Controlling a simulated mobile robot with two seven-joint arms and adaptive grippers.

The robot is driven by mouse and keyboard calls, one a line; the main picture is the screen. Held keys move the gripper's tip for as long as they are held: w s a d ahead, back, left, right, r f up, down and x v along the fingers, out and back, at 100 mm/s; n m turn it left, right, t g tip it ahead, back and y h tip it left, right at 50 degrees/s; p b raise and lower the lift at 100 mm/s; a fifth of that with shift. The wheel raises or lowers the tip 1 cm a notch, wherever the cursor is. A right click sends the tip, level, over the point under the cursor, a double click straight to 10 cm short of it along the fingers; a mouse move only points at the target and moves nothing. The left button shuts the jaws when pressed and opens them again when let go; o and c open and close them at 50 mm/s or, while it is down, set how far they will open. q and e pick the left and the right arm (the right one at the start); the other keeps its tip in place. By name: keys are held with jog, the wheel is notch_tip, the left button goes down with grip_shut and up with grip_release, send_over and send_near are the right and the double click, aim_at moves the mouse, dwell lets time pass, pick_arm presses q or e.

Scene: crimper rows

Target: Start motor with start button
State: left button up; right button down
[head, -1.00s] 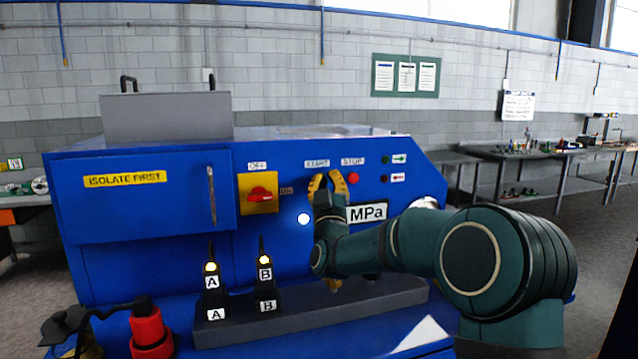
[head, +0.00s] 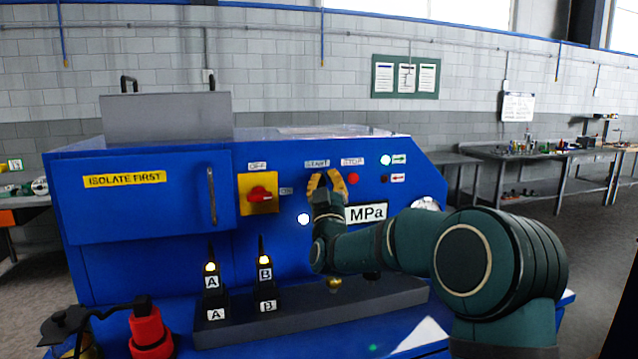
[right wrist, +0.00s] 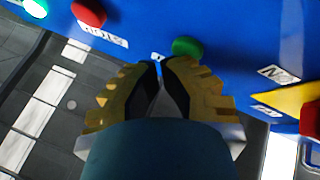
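The blue machine (head: 140,215) carries a START label (head: 317,163) and a STOP label (head: 352,161). The green start button (right wrist: 187,47) shows in the right wrist view, just beyond and slightly right of my fingertips. My gripper hides it in the head view. My right gripper (head: 326,178) is at the panel below the START label. In the right wrist view its yellow fingers (right wrist: 160,68) come together at the tips with nothing between them. I cannot tell whether they touch the button. The red stop button (head: 353,179) is to the right. My left gripper is not in view.
A lamp by the green arrow (head: 386,160) glows bright. A red rotary switch (head: 260,193) sits on a yellow plate. Two black handsets marked A (head: 211,282) and B (head: 265,274) stand on a grey rail (head: 300,310). A red plug (head: 150,330) is at front left.

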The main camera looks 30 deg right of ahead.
jog(key=shift+s+a+f+b, duration=0.1)
jog(key=shift+s+a+b, duration=0.1)
jog(key=shift+s+b, duration=0.65)
jog(key=shift+s, duration=0.15)
jog(key=shift+s+a+b, duration=0.2)
jog(key=shift+s+b, duration=0.15)
jog(key=shift+s, duration=0.4)
jog(key=shift+s+a+b, duration=0.2)
jog(key=shift+s+b, duration=0.2)
jog(key=shift+s, duration=0.4)
jog(key=shift+s+a+b, duration=0.2)
jog(key=shift+s+b, duration=0.15)
jog(key=shift+s, duration=0.4)
